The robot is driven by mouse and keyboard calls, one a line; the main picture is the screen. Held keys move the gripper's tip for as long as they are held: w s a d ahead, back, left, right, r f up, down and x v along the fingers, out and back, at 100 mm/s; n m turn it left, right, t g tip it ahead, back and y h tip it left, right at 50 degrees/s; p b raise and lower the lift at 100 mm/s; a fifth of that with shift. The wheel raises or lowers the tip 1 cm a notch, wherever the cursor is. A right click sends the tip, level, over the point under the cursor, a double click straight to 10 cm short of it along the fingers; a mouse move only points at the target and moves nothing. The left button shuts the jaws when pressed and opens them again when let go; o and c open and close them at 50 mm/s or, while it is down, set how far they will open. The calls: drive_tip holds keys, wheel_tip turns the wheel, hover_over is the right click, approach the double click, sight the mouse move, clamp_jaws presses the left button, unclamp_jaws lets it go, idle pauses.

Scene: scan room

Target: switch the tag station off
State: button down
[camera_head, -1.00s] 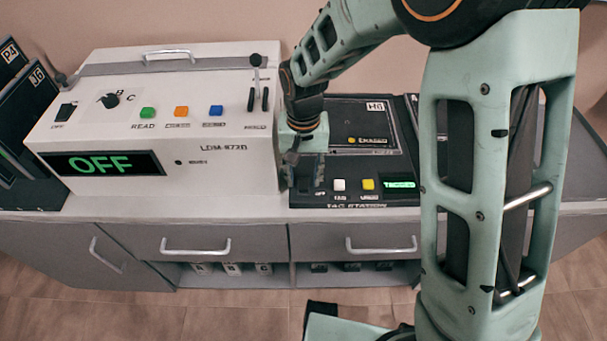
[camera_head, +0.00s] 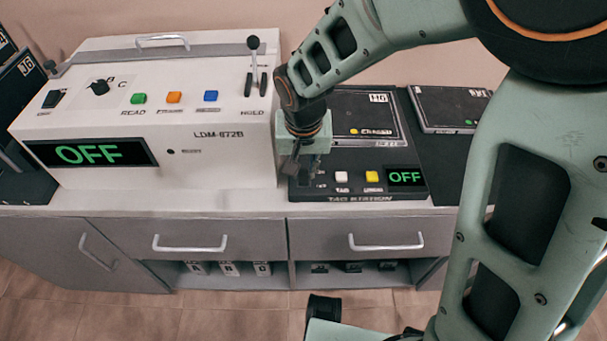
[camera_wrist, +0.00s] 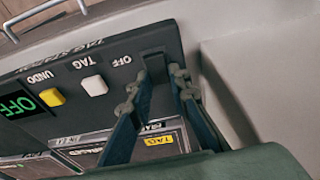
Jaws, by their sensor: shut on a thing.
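The tag station (camera_head: 360,197) is a dark panel on the counter. Its display (camera_head: 405,177) reads OFF in green. A white TAG button (camera_head: 341,177) and a yellow UNDO button (camera_head: 372,176) stand left of the display. My gripper (camera_head: 304,172) reaches down at the panel's left end. In the wrist view my gripper (camera_wrist: 164,76) has its fingers close together beside the OFF label (camera_wrist: 121,61), shut on the station's power switch. The switch itself is largely hidden by the fingers.
The white LDM-872B machine (camera_head: 225,160) stands close at left; its display (camera_head: 90,153) also reads OFF. It has a lever (camera_head: 253,60) on top. A panel marked H6 (camera_head: 350,105) lies behind the tag station. Drawers (camera_head: 190,236) are below the counter.

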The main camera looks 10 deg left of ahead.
drive_tip(key=t+b, duration=0.1)
drive_tip(key=b, duration=0.2)
drive_tip(key=shift+f, duration=0.2)
drive_tip(key=shift+s+b, duration=0.1)
drive_tip(key=shift+b, duration=0.45)
drive_tip(key=shift+r+t+y+b, duration=0.1)
drive_tip(key=shift+t+y+b, duration=0.2)
drive_tip(key=shift+t+b, duration=0.1)
drive_tip(key=shift+s+r, duration=0.1)
drive_tip(key=shift+r, duration=0.15)
drive_tip(key=c, duration=1.8)
unclamp_jaws()
drive_tip(key=shift+r+p, duration=0.2)
drive_tip(key=shift+p, duration=0.9)
drive_tip(key=g+p, duration=0.1)
drive_tip(key=p, duration=0.2)
drive_tip(key=shift+w, duration=0.2)
